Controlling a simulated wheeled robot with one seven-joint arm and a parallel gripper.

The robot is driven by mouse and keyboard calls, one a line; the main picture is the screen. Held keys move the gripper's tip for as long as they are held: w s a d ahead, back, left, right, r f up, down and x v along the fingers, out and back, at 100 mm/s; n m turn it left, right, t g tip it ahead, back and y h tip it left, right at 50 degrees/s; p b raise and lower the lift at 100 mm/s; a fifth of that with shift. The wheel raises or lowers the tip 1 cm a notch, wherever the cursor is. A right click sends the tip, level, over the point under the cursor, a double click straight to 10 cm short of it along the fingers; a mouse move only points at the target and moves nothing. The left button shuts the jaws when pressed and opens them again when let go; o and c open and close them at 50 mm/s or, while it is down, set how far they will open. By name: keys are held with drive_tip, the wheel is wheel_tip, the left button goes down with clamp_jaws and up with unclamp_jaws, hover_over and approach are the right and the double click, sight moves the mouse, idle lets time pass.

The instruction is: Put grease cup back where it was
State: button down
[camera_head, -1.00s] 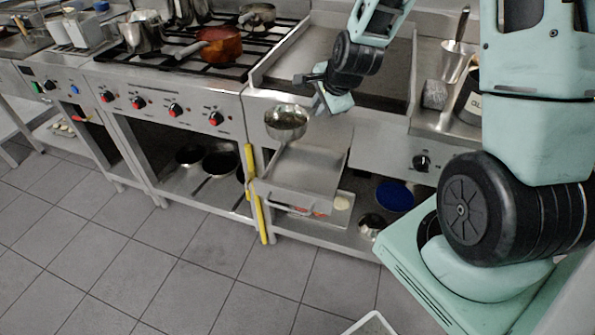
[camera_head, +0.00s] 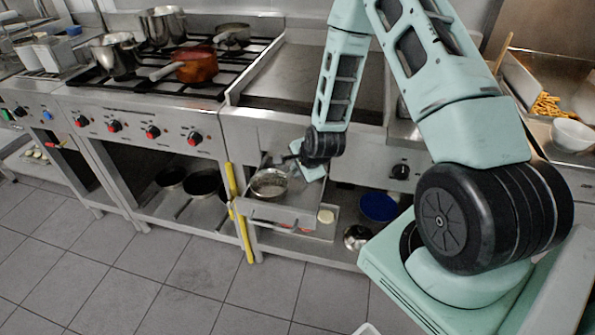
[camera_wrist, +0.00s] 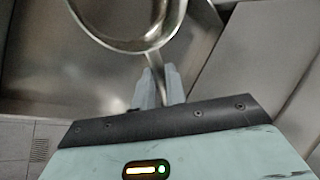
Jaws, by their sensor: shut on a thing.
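The grease cup, a round metal cup (camera_head: 269,184) with a short handle, is held by my gripper (camera_head: 297,156) in the head view. It is in front of the griddle unit and over or in the metal drawer (camera_head: 268,211) that is pulled out below the griddle. I cannot tell whether the cup touches the drawer. In the wrist view my gripper (camera_wrist: 160,90) is shut on the handle of the cup (camera_wrist: 128,45), whose rim is cut off by the top edge.
The griddle plate (camera_head: 318,85) is above the drawer. Left of it is a stove with pots, including a copper-coloured pan (camera_head: 196,66). A yellow-handled tool (camera_head: 238,212) hangs at the unit's edge. The shelf below holds a blue plate (camera_head: 378,206) and a small bowl (camera_head: 357,237).

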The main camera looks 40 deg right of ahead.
drive_tip(key=shift+f, duration=0.3)
drive_tip(key=shift+f, duration=0.15)
drive_tip(key=c, duration=1.4)
unclamp_jaws()
drive_tip(key=shift+c, duration=0.2)
